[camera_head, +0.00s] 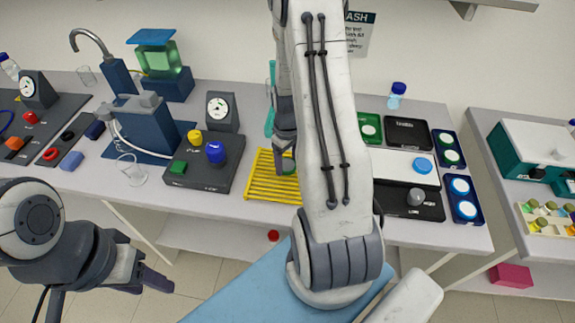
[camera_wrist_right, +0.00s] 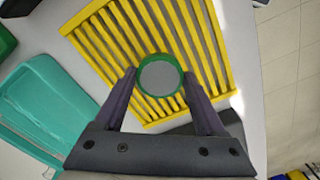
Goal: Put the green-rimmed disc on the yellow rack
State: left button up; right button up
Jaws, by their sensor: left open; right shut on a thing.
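The green-rimmed disc (camera_wrist_right: 160,76) has a grey face and sits between the fingertips of my right gripper (camera_wrist_right: 159,82), which is shut on it. In the wrist view the disc lies over the slats of the yellow rack (camera_wrist_right: 82,28), near the middle of the rack. I cannot tell whether it touches the slats. My left gripper (camera_head: 150,283) is open and empty, low in front of the bench.
A control box (camera_head: 205,173) with coloured knobs stands left of the rack. A teal object (camera_wrist_right: 40,115) lies close beside the rack in the wrist view. Right of my arm are a white-topped device (camera_head: 395,165) and a blue tray (camera_head: 466,214) with discs.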

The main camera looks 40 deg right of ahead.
notch_tip(320, 180, down, 3)
jog(key=shift+r+p, duration=0.1)
jog(key=shift+p, duration=0.25)
